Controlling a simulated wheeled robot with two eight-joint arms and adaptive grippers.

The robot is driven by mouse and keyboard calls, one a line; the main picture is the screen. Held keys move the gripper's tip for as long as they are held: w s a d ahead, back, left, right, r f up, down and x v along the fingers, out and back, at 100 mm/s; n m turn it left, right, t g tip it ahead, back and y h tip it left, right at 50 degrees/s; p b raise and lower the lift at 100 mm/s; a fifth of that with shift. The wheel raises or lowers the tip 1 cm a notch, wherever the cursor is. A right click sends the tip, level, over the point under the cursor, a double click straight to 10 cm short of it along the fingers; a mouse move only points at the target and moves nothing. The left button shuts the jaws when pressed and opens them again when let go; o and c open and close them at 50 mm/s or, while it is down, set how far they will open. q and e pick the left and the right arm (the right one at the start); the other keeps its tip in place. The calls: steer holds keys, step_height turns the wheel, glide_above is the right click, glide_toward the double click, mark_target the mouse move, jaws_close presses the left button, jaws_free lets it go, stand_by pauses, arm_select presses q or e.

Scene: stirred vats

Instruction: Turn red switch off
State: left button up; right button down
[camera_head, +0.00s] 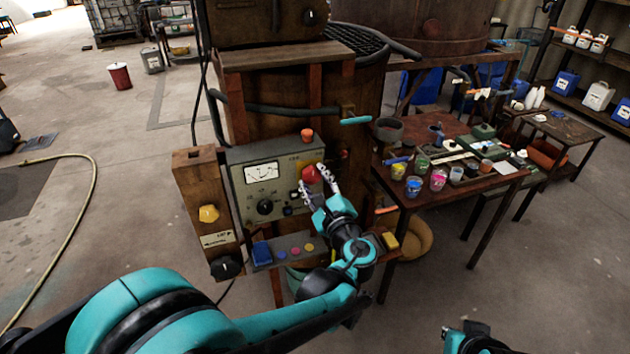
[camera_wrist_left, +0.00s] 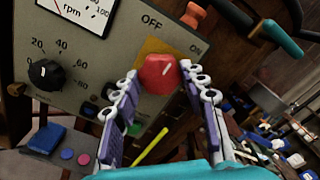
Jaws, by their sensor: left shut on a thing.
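The red switch (camera_head: 311,174) is a round red knob on the grey control panel (camera_head: 244,156). In the left wrist view the red switch (camera_wrist_left: 160,72) sits on a yellow plate, with OFF printed above it and ON to its upper right. The pale mark on the knob tilts up to the right. My left gripper (camera_head: 321,180) is shut on the red switch, one finger on each side, as the left wrist view (camera_wrist_left: 158,78) also shows. Only a piece of my right arm shows at the bottom edge of the head view; its fingers are out of sight.
An rpm dial (camera_head: 263,172) and a black knob (camera_head: 265,207) share the panel. A shelf below bears a blue block (camera_head: 261,253) and coloured buttons. A wooden box with a yellow knob (camera_head: 208,213) stands left. A cluttered table (camera_head: 462,203) stands right.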

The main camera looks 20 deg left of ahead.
arm_select(q)
steer(key=n, duration=0.9)
steer(key=shift+n, duration=0.3)
stand_by(0.5)
steer(key=o, duration=1.2)
steer(key=shift+c, duration=0.2)
steer(key=v, duration=1.2)
